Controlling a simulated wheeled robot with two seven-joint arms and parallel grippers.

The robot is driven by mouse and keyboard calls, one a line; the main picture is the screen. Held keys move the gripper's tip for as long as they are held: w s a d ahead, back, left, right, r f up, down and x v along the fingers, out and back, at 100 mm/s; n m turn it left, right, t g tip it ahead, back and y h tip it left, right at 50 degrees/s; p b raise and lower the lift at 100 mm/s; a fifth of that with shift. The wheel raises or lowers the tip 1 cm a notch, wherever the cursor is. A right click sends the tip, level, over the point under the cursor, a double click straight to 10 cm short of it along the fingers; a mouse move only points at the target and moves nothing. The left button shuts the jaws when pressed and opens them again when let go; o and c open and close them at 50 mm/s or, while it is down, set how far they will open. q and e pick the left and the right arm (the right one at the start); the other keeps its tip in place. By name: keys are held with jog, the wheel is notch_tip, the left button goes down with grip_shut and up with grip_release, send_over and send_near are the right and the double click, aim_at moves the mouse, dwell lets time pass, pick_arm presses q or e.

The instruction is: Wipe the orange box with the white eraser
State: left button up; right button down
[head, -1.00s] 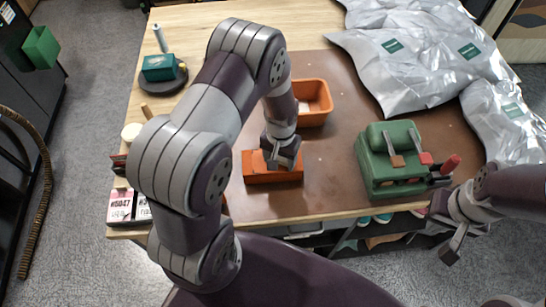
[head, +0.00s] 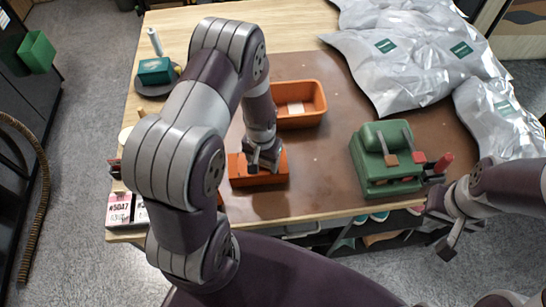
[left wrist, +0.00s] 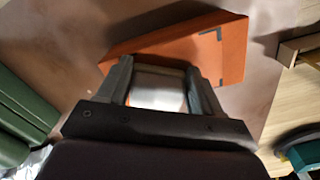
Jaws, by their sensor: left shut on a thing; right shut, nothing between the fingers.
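The orange box (head: 240,179) lies on the brown mat near the table's front edge. It also shows in the left wrist view (left wrist: 190,45), behind my fingers. My left gripper (head: 263,166) points down over the box. In the left wrist view, my left gripper (left wrist: 157,80) is shut on the white eraser (left wrist: 157,90), which sits between the fingers against or just over the box; contact cannot be told. In the head view the eraser is hidden by the gripper. My right gripper (head: 445,232) is shut and empty, off the table's front right.
An orange bin (head: 318,110) with a pale item stands behind the box. A green machine (head: 375,170) with levers stands to the right. Silvery bags (head: 400,70) cover the back right. A teal box (head: 155,71) is at the back left. Bare mat lies between box and machine.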

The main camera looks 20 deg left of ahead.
aim_at(282, 165)
pick_arm(q)
jog(key=shift+s+a, duration=0.35)
jog(key=shift+a, duration=0.25)
jog(key=shift+r, duration=0.1)
jog(key=shift+w+d, duration=0.5)
jog(key=shift+d, duration=0.3)
jog(key=shift+w+d, duration=0.5)
jog(key=shift+d, duration=0.25)
jog(key=shift+w+d, duration=0.4)
jog(key=shift+d, duration=0.2)
jog(key=shift+w+d, duration=0.35)
jog(key=shift+d, duration=0.25)
jog(key=shift+w+d, duration=0.1)
jog(key=shift+d, duration=0.15)
jog(key=shift+r, duration=0.1)
jog(key=shift+s+a+f+p, duration=0.15)
jog(key=shift+s+a, duration=0.35)
jog(key=shift+a, duration=0.3)
jog(key=shift+s+a+f+p, duration=0.15)
jog(key=shift+s+a, duration=0.35)
jog(key=shift+a, duration=0.3)
jog(key=shift+s+a+r+p, duration=0.1)
jog(key=shift+s+a+p, duration=0.1)
jog(key=shift+s+a, duration=0.25)
jog(key=shift+s+a+r+p, duration=0.1)
jog(key=shift+s+a+p, duration=0.1)
jog(key=shift+a, duration=0.45)
jog(key=shift+s+a+f, duration=0.1)
jog(key=shift+s+a, duration=0.05)
jog(key=shift+a, duration=0.25)
